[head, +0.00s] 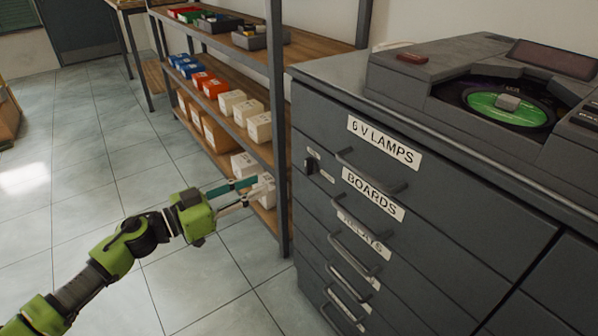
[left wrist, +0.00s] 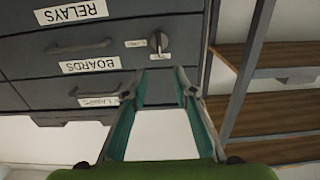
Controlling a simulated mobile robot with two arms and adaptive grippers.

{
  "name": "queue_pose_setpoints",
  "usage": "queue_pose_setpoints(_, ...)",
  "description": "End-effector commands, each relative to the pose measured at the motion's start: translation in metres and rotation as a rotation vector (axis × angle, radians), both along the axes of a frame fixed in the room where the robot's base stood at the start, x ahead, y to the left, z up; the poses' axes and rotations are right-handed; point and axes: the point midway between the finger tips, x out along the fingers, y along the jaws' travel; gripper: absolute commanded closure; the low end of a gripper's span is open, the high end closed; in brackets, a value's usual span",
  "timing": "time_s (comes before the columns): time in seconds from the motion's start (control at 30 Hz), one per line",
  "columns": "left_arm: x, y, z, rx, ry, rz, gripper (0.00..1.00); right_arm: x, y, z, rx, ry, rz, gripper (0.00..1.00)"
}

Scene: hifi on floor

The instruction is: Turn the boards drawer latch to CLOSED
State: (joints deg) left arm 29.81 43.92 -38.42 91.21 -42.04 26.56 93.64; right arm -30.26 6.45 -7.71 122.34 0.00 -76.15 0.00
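The boards drawer (head: 390,228) is a shut grey drawer front with a "BOARDS" label (head: 373,193) in the head view. Its latch (head: 311,163) is a small dark knob near the cabinet's left edge. The latch also shows in the left wrist view (left wrist: 158,42), just beyond the fingertips, with small plates beside it whose text I cannot read. My left gripper (head: 257,187) is left of the cabinet and apart from the latch. Its two teal fingers are spread with nothing between them in the left wrist view (left wrist: 162,80). My right gripper is not in view.
Other drawers with handles, labelled lamps (head: 384,143) and relays (head: 364,236), lie above and below. A shelf rack (head: 279,120) with several small boxes stands just behind my left gripper. A device with a green disc (head: 509,107) sits on the cabinet.

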Motion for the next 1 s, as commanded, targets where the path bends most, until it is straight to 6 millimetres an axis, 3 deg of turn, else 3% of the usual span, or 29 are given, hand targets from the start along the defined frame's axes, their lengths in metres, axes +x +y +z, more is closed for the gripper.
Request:
queue_pose_setpoints(0.23, 0.019, -0.028, 0.001, -0.004, -0.002, -0.003, 0.74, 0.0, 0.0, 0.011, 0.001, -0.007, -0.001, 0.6)
queue_pose_setpoints(0.6, 0.064, -0.089, 0.0, -0.003, -0.001, 0.0, 0.74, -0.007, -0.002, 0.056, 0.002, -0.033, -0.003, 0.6)
queue_pose_setpoints(1.0, 0.081, -0.11, 0.001, -0.002, 0.001, 0.001, 0.74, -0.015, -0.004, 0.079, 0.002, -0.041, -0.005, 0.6)
